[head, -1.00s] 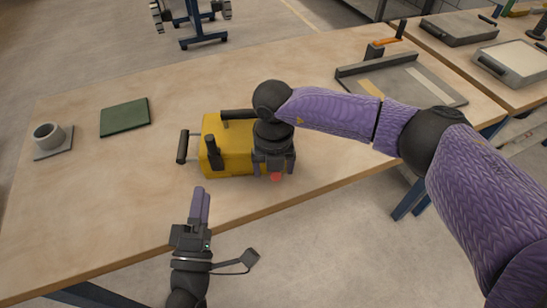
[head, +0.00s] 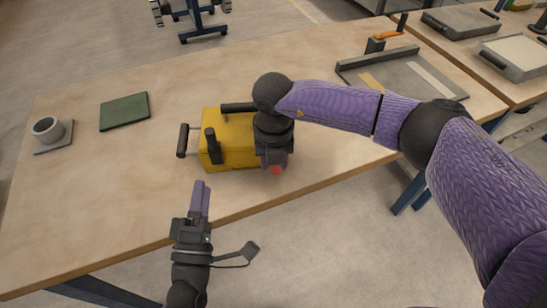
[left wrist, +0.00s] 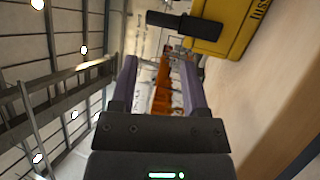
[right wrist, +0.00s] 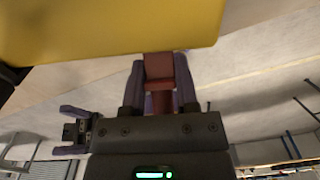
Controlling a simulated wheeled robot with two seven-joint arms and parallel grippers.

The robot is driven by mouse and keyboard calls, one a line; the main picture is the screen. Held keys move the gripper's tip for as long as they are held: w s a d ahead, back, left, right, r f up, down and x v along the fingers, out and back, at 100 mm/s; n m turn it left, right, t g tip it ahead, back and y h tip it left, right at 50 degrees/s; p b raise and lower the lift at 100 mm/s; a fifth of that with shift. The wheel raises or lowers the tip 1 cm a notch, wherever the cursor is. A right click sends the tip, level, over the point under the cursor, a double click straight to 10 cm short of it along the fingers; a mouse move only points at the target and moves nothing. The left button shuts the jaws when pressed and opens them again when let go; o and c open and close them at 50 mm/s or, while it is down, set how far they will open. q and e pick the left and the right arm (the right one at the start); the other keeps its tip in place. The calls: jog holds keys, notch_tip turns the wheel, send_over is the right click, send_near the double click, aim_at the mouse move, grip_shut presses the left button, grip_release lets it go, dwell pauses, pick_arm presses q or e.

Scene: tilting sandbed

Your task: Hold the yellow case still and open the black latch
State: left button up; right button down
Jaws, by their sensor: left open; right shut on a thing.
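The yellow case (head: 228,128) stands on the wooden table, with a black bar (head: 182,141) at its left end, a black bar (head: 238,107) on top and an upright black piece (head: 212,147) at its front left corner. I cannot tell which black part is the latch. My right gripper (head: 277,166) is at the case's front right, shut on a red block (right wrist: 159,70), also seen between its fingers in the right wrist view. My left gripper (head: 203,186) is open and empty, in front of the case and apart from it; its fingers are spread in the left wrist view.
A grey cup (head: 47,129) on a small mat and a green board (head: 124,111) lie to the left. A grey tray (head: 405,77) lies at the far right. The table's front edge runs below my left gripper.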

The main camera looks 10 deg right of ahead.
dwell(0.7)
pick_arm(q)
jog(key=c, duration=0.5)
jog(key=shift+w+r+h, duration=0.2)
jog(key=shift+h, duration=0.2)
jog(key=shift+c, duration=1)
jog(key=w+m+g+h, duration=0.1)
jog(key=h, duration=0.1)
jog(key=w+r+m+g+h, duration=0.1)
jog(key=w+a+m+g+h, duration=0.1)
jog(key=m+h, duration=0.1)
jog(key=shift+w+r+g+h, duration=0.1)
jog(key=shift+r+g+h, duration=0.2)
jog(key=shift+g, duration=0.1)
grip_shut()
jog(key=w+a+r+g, duration=0.1)
jog(key=w+a+g, duration=0.2)
jog(key=a, duration=0.4)
jog(key=shift+w+r+m+g, duration=0.2)
jog(key=shift+w+m+g, duration=0.15)
jog(key=shift+w, duration=0.3)
